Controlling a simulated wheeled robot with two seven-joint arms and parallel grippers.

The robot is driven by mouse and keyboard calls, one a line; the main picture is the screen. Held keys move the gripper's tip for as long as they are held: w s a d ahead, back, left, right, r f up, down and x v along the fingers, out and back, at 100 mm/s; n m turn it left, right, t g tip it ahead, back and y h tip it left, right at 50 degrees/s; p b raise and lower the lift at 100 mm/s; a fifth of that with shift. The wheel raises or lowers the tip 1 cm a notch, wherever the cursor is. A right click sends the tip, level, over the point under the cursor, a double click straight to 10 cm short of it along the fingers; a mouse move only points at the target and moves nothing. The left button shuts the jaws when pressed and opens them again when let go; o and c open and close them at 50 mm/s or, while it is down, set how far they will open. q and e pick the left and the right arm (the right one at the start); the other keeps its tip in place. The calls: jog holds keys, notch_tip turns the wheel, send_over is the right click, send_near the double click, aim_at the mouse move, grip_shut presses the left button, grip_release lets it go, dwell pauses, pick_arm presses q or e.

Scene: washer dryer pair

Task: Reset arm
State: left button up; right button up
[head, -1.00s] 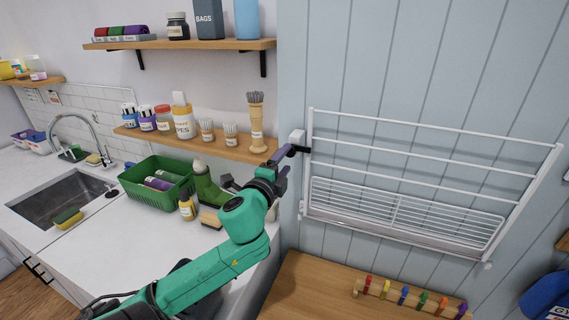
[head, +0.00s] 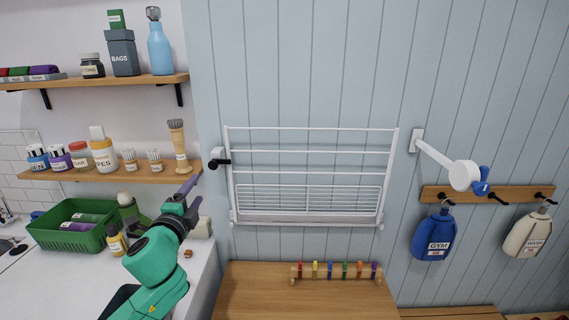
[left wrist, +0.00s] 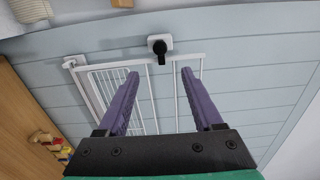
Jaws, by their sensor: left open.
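My left gripper (head: 194,192) has purple fingers on a green arm and is open with nothing between the fingers. In the left wrist view its spread fingers (left wrist: 160,73) point toward a black knob (left wrist: 160,48) on a white wall mount. That knob also shows in the head view (head: 220,162), just right of and above the gripper, apart from it. The mount sits by the upper left of a white wall drying rack (head: 310,151). A white wall arm (head: 435,154) with a round disc and blue end sticks out right of the rack. My right gripper is not in view.
A wooden shelf (head: 70,174) with jars and brushes is left of the gripper. A green basket (head: 67,238) and bottles crowd the counter below. A wooden top (head: 260,295) with a coloured peg rail (head: 337,272) lies below the rack. Blue (head: 433,236) and cream bottles hang right.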

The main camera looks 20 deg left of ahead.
pick_arm(q)
jog(key=s+d+f+n+g+h, duration=0.1)
jog(key=s+d+f+n+g, duration=0.25)
jog(key=f, duration=0.65)
jog(key=s+d+f+n+g, duration=0.2)
jog(key=s+f+n+g, duration=0.25)
jog(key=f, duration=0.45)
jog(key=s+d+f+n+g+h, duration=0.55)
jog(key=s+d+f, duration=0.45)
jog(key=s+d, duration=0.3)
notch_tip(320, 180, down, 28)
jog(key=s+f+m+g+b, duration=0.1)
jog(key=s+b, duration=0.2)
jog(key=b, duration=0.3)
jog(key=s+a+f+g+b, duration=0.1)
jog(key=s+a+f+b, duration=0.1)
jog(key=s+f, duration=0.6)
jog(key=s+a+f+b, duration=0.1)
jog(key=s+f+b, duration=0.3)
jog(key=s+f, duration=0.5)
notch_tip(320, 180, down, 4)
jog(key=shift+a+r+g+y, duration=0.2)
jog(key=shift+a+g+y, duration=0.15)
jog(key=shift+a+y, duration=0.1)
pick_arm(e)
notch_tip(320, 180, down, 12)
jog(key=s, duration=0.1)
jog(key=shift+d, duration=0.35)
